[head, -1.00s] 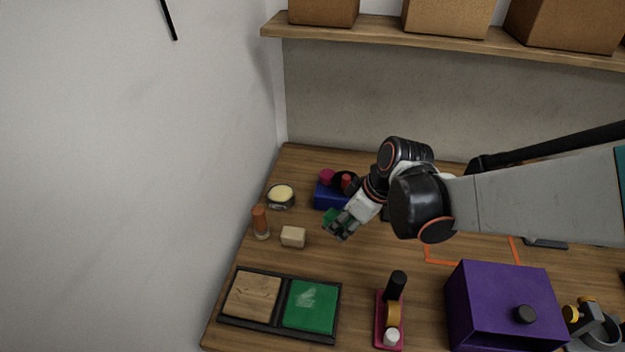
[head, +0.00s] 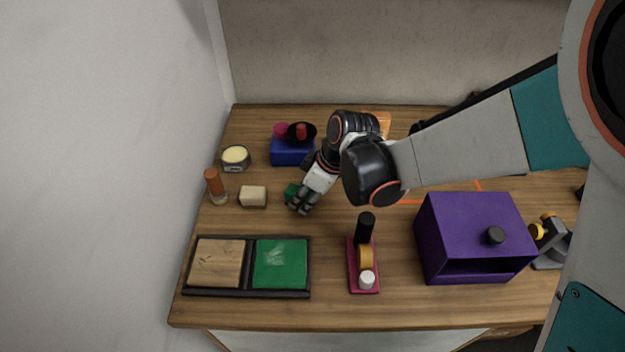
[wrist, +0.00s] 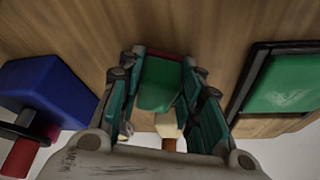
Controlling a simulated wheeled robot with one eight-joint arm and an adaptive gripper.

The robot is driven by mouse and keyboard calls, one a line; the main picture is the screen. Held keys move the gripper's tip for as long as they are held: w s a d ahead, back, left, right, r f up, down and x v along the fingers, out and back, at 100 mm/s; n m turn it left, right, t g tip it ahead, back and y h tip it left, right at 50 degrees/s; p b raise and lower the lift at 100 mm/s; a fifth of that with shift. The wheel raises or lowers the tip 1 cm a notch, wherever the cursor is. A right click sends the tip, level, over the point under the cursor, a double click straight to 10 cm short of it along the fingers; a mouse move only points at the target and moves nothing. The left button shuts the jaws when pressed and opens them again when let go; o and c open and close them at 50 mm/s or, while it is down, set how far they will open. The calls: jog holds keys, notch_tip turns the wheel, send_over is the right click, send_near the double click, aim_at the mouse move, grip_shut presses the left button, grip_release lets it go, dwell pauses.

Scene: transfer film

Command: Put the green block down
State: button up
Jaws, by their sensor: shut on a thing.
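The green block (head: 291,191) is between the fingers of my gripper (head: 301,208), above the wooden table to the right of a cream block. In the wrist view the green block (wrist: 160,84) sits between both fingers of my gripper (wrist: 160,70), which is shut on it. A thin red strip shows at the block's edge by the fingertips. In the head view the fingers hide much of the block, and I cannot tell its exact height above the table.
A tray (head: 248,294) with wooden and green panels lies front left. The cream block (head: 253,196), an orange-topped bottle (head: 215,185) and a round tin (head: 236,158) stand left. A blue box (head: 291,151) is behind, a pink stand (head: 363,268) in front, a purple box (head: 472,237) right.

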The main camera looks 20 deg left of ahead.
jog(key=shift+d+f+b, duration=0.1)
jog(key=shift+f+b, duration=0.25)
jog(key=o, duration=0.9)
jog(key=shift+s, duration=0.1)
jog(key=shift+o, duration=1.1)
jog(key=shift+f, duration=0.1)
jog(key=shift+r+p, duration=0.4)
jog(key=shift+r, duration=0.05)
jog(key=p+v, duration=0.7)
jog(key=v, duration=0.5)
jog(key=shift+p, duration=0.3)
